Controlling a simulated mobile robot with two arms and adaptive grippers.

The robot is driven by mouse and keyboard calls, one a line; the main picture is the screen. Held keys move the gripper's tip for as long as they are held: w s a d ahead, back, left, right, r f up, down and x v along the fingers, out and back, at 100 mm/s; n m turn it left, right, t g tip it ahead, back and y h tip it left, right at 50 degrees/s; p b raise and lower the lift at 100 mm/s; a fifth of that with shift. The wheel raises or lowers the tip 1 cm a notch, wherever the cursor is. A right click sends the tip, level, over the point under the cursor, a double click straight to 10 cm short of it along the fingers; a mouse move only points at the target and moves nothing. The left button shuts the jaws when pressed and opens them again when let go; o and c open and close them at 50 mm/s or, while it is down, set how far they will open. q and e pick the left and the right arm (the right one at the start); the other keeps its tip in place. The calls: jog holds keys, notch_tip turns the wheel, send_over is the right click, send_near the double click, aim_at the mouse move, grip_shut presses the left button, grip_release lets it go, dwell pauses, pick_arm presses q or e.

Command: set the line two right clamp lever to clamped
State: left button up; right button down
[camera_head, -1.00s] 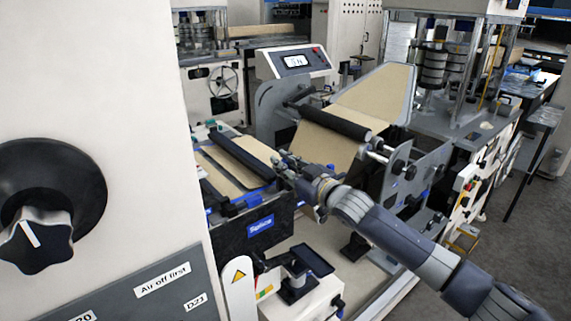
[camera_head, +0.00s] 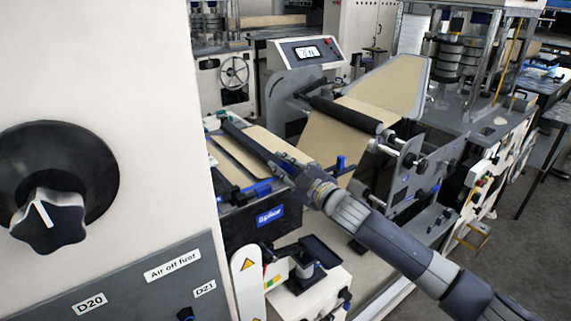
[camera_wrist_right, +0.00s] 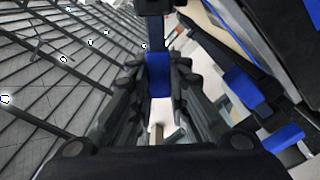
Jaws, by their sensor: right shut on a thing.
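My right gripper (camera_head: 284,162) reaches in from the right to the right end of the splice table, above the blue "Splice" label (camera_head: 270,215). In the right wrist view, its fingers (camera_wrist_right: 157,95) are closed around a dark lever with a blue band (camera_wrist_right: 158,75). The fingers and forearm largely hide this lever in the head view, so its angle is hard to judge. A small blue upright piece (camera_head: 341,163) shows just right of the gripper. My left gripper is not in view.
A black roller (camera_head: 345,115) with brown web stands behind the gripper. A white panel with a black knob (camera_head: 47,220) fills the left. A small black tray-like plate (camera_head: 322,251) lies below the forearm. Grey floor is open at right.

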dwell(0.3)
jog(key=c, duration=1.5)
grip_release()
jog(key=shift+s+d+f, duration=0.1)
jog(key=shift+s+d, duration=0.2)
jog(key=shift+s, duration=0.15)
jog(key=v, duration=1.1)
